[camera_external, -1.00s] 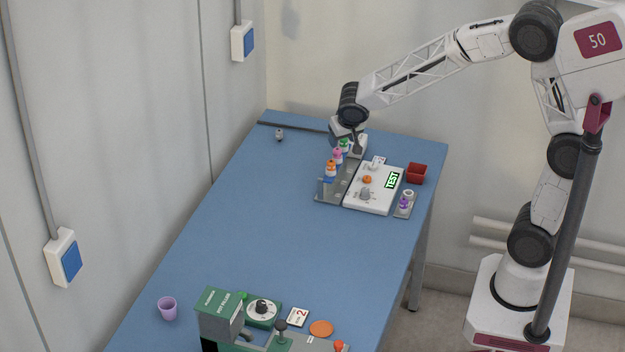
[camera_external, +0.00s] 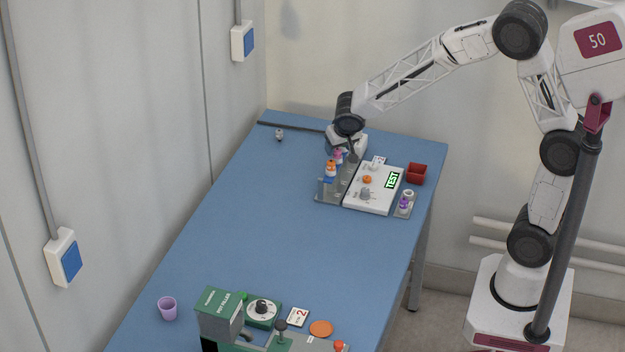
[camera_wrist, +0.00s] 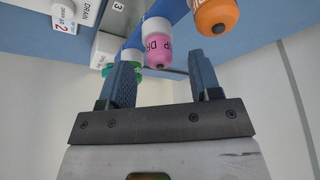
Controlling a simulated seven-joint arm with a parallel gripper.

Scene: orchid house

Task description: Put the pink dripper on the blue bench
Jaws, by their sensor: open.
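The pink dripper (camera_external: 338,155) stands in the grey rack (camera_external: 327,198) on the blue bench (camera_external: 250,230), behind an orange-topped dripper (camera_external: 331,168). In the external view my gripper (camera_external: 348,150) is at the rack's far end, close to the pink dripper. I cannot tell whether a finger touches it. A green dripper (camera_wrist: 134,57) is partly hidden by the left finger.
The orange dripper (camera_wrist: 216,14) is close to my right finger. A white panel with a TEST label (camera_external: 375,190) and a red box (camera_external: 416,173) stand right of the rack. A purple cup (camera_external: 167,308) and green machine (camera_external: 220,315) are at the near end. The bench's middle is clear.

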